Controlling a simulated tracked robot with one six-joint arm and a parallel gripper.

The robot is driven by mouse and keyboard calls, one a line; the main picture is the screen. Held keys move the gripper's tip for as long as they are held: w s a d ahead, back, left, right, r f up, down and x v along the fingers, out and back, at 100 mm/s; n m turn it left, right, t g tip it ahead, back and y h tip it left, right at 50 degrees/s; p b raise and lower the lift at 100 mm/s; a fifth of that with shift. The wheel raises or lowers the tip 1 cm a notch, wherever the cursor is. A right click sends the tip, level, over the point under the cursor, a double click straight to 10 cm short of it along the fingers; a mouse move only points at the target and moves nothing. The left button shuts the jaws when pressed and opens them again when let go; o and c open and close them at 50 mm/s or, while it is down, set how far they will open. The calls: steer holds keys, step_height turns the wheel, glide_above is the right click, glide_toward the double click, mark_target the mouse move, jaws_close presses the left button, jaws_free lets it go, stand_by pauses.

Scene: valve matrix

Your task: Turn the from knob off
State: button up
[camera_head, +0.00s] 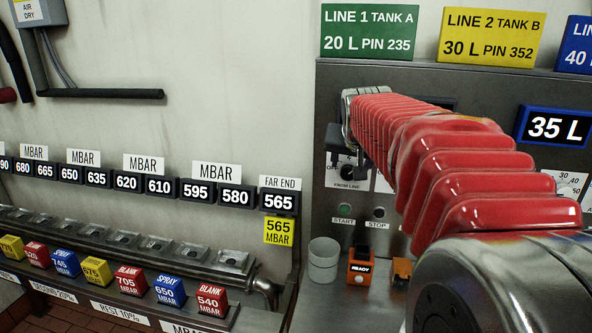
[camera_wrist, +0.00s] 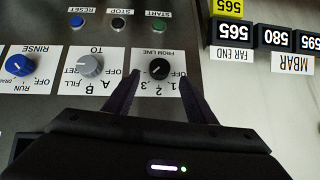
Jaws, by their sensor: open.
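The from knob is a black dial on a white plate marked "FROM LINE". In the wrist view, which is upside down, the from knob (camera_wrist: 158,69) lies between the two dark fingers of my gripper (camera_wrist: 158,84). The fingers are open, one on each side of it, with a gap on both sides. The plate shows "OFF" and 1, 2, 3 around the knob. I cannot tell for sure where its pointer stands. In the head view my gripper (camera_head: 361,158) is at the panel and partly covers the knob, by the "FROM LINE" label.
In the wrist view a grey "TO" knob (camera_wrist: 90,65) and a blue "RINSE" knob (camera_wrist: 20,65) sit beside it. Start (camera_wrist: 158,26) and stop (camera_wrist: 118,24) buttons are close by.

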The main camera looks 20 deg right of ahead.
mark_target(347, 171)
steer(key=shift+x, duration=3.2)
steer(key=c, duration=1)
steer(key=shift+a, duration=0.15)
steer(key=shift+c, duration=0.2)
